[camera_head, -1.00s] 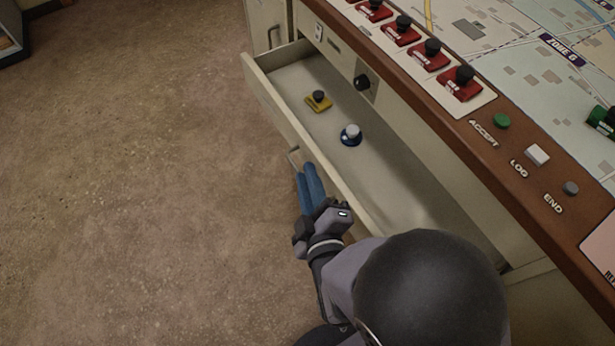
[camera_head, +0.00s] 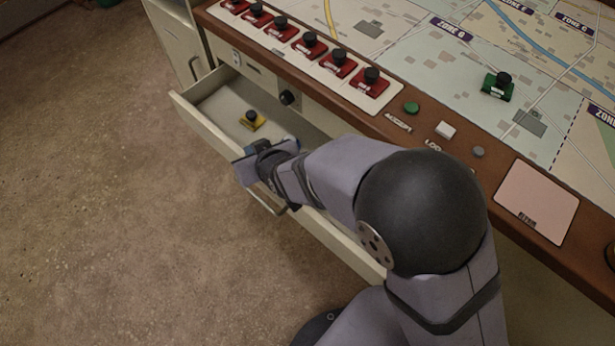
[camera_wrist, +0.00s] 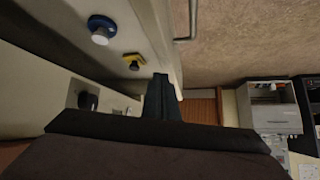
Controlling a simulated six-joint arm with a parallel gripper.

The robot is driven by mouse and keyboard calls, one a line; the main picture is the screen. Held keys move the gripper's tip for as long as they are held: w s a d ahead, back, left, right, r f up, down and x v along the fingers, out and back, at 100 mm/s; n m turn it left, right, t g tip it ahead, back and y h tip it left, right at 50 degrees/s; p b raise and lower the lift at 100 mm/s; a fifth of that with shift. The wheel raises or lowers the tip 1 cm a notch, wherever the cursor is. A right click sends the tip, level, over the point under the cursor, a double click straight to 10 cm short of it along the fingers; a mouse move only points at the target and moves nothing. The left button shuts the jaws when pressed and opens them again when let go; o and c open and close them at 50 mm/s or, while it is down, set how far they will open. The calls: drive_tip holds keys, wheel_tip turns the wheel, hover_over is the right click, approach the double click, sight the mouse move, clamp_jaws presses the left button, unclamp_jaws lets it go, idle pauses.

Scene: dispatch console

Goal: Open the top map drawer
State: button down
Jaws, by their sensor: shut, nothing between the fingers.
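The top map drawer (camera_head: 335,243) is pulled out from the console, its inside exposed. Its bar handle (camera_head: 268,204) is on the outer front face; a handle also shows in the wrist view (camera_wrist: 189,20). My gripper (camera_head: 242,168) is at the drawer's front wall, with the handle just below it in the head view. In the wrist view my gripper's fingers (camera_wrist: 163,92) are together and empty, beside the front wall. I cannot tell whether they touch it. My arm hides part of the drawer in the head view.
Inside the drawer are a yellow piece (camera_head: 251,120) and a blue piece with a white knob (camera_wrist: 101,29). A black knob (camera_head: 287,97) is on the console front. Red pieces (camera_head: 309,43) line the map desk. The floor at left is clear.

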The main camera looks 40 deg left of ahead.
drive_tip(key=w+d+r+m+g+h+p, duration=0.2)
drive_tip(key=w+d+r+m+g+h, duration=0.1)
drive_tip(key=d+m+h, duration=0.3)
drive_tip(key=w+d+r+m+g+h+p, duration=0.2)
drive_tip(key=w+d+r+m+g+h, duration=0.15)
drive_tip(key=d+m, duration=0.5)
drive_tip(key=x, duration=1)
drive_tip(key=shift+n, duration=0.35)
drive_tip(key=s+p, duration=0.3)
drive_tip(key=s, duration=1.1)
drive_tip(key=shift+r+p, duration=0.15)
drive_tip(key=shift+p, duration=0.15)
